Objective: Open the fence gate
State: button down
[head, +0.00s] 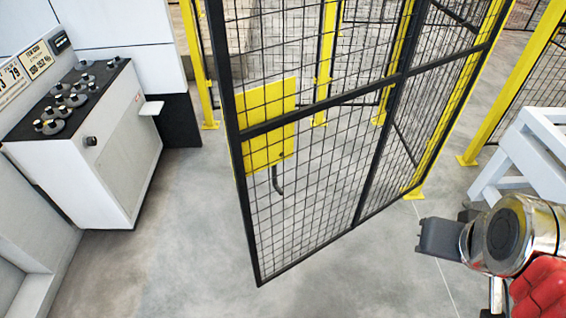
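The fence gate (370,98) is a black-framed wire mesh panel in the middle of the head view. It stands swung open at an angle toward me, its free edge at the left and its other side near a yellow post at the right. A yellow plate (267,105) with a dark bent handle (277,180) shows by its free edge; I see the plate through the mesh. My gripper (440,238) is at the lower right, apart from the gate. Its dark end shows, but its fingers cannot be made out.
A white control console (100,150) with black knobs stands at the left. A white frame (520,150) stands at the right, close to my arm. Yellow posts (510,85) and mesh fencing stand behind and at the right. The grey floor in front of the gate is clear.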

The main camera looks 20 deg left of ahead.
aim_at(259, 122)
jog(key=u, duration=1.6)
jog(key=k, duration=0.45)
jog(key=u, duration=0.75)
